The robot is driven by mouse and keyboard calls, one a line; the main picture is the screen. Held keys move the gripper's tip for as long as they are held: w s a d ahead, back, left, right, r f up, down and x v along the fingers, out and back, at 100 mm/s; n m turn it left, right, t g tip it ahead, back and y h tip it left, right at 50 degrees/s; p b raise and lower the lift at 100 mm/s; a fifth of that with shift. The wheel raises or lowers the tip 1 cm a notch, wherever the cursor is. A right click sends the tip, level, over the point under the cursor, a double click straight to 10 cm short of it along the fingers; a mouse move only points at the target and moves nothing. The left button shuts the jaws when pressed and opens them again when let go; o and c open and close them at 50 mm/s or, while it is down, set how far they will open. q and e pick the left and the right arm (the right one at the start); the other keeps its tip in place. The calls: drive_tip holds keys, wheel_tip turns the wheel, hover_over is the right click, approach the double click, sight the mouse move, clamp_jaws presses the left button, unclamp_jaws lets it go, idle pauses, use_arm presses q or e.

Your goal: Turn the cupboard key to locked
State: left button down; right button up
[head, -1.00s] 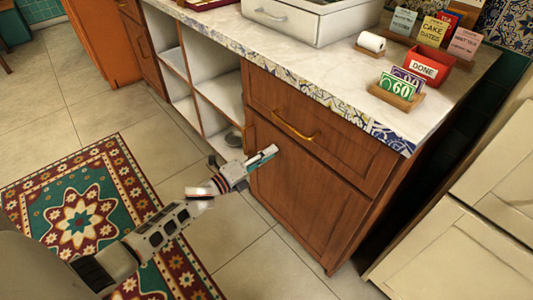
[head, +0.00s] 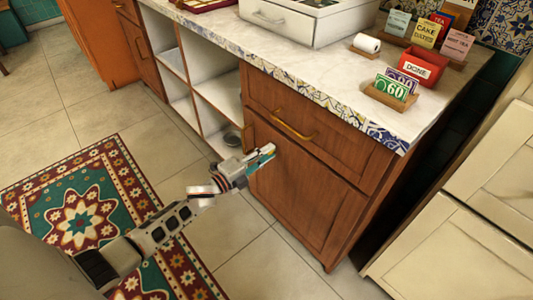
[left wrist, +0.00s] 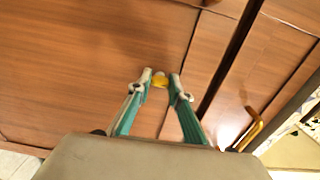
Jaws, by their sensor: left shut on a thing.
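The brown wooden cupboard door (head: 312,205) is closed, below a drawer with a brass handle (head: 295,132). My left gripper (head: 272,150) reaches the door's upper left part in the head view. In the left wrist view, the two green-sided fingers (left wrist: 161,78) are at a small yellow, brass-like key (left wrist: 160,83) at the door face. They are shut on the key, with its head between the tips. The keyhole and any lock marking are hidden. My right gripper is not in view.
A marble counter (head: 330,70) with a tiled edge overhangs the cupboard. Open white shelves (head: 215,95) lie left of the door. Floor in front is free.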

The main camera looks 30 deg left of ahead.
use_arm(q)
drive_tip(key=c, duration=1.8)
unclamp_jaws()
drive_tip(key=v, duration=1.2)
